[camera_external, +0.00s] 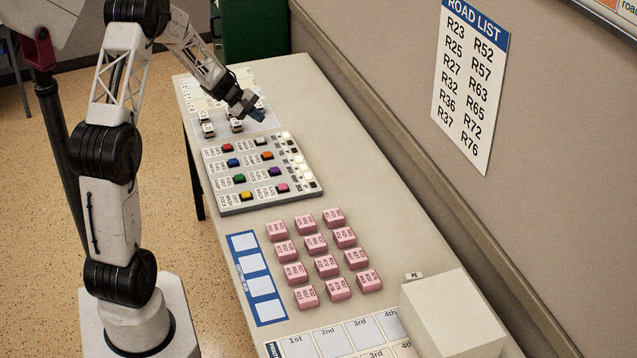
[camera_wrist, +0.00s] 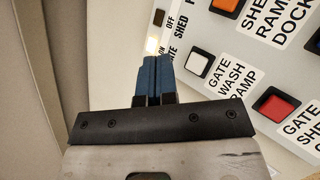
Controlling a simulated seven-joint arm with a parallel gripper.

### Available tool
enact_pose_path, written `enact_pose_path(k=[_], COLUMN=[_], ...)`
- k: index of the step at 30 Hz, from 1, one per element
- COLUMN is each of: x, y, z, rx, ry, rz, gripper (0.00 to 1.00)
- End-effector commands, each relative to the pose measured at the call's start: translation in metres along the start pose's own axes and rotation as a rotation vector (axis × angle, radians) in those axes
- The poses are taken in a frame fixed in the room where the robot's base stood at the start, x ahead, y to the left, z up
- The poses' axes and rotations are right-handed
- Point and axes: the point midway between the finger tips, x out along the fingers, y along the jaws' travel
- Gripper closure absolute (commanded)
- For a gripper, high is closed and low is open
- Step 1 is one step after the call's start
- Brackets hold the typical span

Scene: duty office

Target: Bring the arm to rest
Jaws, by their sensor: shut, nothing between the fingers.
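My gripper (camera_external: 257,115) is at the far end of the table, above the far edge of the button panel (camera_external: 228,207). In the wrist view my gripper (camera_wrist: 157,60) has its two blue fingers shut together with nothing between them. The fingertips are beside a lit white switch (camera_wrist: 152,46) on the panel; I cannot tell whether they touch it. A white button (camera_wrist: 198,63) labelled "GATE WASH RAMP" is right of the fingers, and a red button (camera_wrist: 276,104) is lower right.
Several pink labelled blocks (camera_external: 326,266) stand in rows on the table (camera_external: 395,215). A blue-edged card (camera_external: 258,279) lies to their left. A white box (camera_external: 455,315) stands at the near right. The wall with a road list (camera_external: 470,80) runs along the table's right side.

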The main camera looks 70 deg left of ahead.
Motion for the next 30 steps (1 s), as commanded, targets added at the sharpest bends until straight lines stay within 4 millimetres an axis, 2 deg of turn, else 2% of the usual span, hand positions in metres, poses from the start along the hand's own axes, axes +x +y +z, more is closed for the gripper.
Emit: enact_pose_path(k=[11, 16, 20, 30], x=[0.000, 0.002, 0.006, 0.013], y=[0.001, 0.004, 0.005, -0.007], z=[0.004, 0.028, 0.064, 0.194], rx=[0.007, 0.050, 0.117, 0.376], ry=[-0.001, -0.006, -0.013, -0.041], rz=[-0.003, -0.026, -0.064, -0.204], gripper=[1.00, 1.00, 1.00, 1.00])
